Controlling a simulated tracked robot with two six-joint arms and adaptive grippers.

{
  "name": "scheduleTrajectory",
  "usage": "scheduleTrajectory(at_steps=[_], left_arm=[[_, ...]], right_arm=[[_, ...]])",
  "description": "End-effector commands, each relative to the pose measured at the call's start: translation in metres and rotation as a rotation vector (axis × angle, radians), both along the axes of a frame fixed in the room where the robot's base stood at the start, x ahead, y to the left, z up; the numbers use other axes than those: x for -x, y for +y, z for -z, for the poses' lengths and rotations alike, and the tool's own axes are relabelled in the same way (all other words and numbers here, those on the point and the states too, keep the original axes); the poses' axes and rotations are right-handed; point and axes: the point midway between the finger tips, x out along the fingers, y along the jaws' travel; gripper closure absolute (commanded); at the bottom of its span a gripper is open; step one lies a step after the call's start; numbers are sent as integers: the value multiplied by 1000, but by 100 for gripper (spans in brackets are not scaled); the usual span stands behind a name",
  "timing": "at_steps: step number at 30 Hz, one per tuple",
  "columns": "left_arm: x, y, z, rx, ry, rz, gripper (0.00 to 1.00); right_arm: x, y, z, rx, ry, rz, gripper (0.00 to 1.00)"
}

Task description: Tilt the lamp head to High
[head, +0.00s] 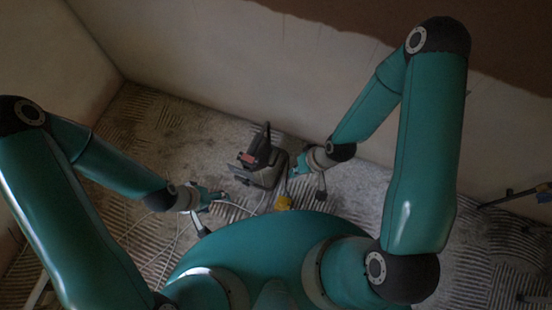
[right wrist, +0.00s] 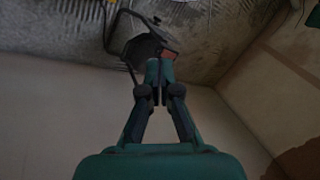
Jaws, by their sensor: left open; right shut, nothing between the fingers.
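The work lamp (head: 257,158) stands on the floor near the wall in the head view, a dark boxy head with a reddish patch and an upright dark part. In the right wrist view the dark lamp head (right wrist: 140,46) and a bent tube of its frame lie just beyond my fingertips. My right gripper (head: 297,168) is shut and empty, just right of the lamp; it also shows in the right wrist view (right wrist: 158,70). I cannot tell whether it touches the lamp. My left gripper (head: 215,196) is open, left of the lamp and apart from it. The lamp's setting marks are not readable.
A pale cable (head: 168,246) loops over the ridged floor at the left. A small yellow object (head: 284,203) lies in front of the lamp. Plaster walls (head: 255,80) close off the back and left.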

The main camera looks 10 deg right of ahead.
Motion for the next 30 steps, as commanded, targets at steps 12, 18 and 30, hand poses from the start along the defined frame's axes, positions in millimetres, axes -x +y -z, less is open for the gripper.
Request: scheduleTrajectory(at_steps=[12,18,30], left_arm=[[0,0,181,0,1,0,32],[0,0,226,0,1,0,32],[0,0,247,0,0,0,32]], right_arm=[[-129,-12,196,27,-433,-537,100],[-166,-28,246,100,-560,-741,100],[-187,-27,278,138,-610,-836,100]])
